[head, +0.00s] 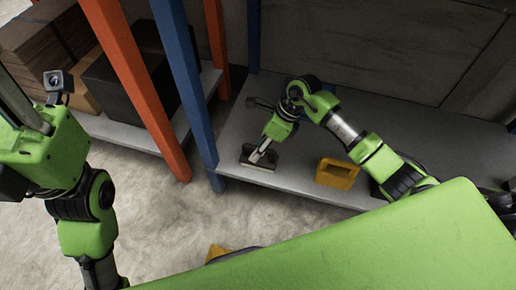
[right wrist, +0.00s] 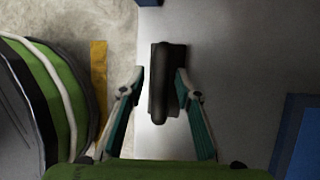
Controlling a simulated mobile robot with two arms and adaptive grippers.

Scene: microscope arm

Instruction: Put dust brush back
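The dust brush (head: 259,161) is a dark block with a rounded grip, lying on the grey lower shelf near its front edge, beside the blue post. In the right wrist view the dark brush (right wrist: 160,85) lies between the fingers of my right gripper (right wrist: 161,78). The fingers are spread around it; a narrow gap shows at the left finger, and contact at the right one is unclear. In the head view my right gripper (head: 262,152) is right over the brush. My left gripper (head: 35,140) is at the left edge, away from the shelf, its fingertips not clearly visible.
A yellow container with a handle (head: 337,173) stands on the shelf (head: 225,160) to the right, near my right arm. Blue (head: 185,85) and orange (head: 137,85) posts stand left of the brush. Dark boxes (head: 128,90) sit on the neighbouring rack. Another yellow thing (head: 217,252) shows low down.

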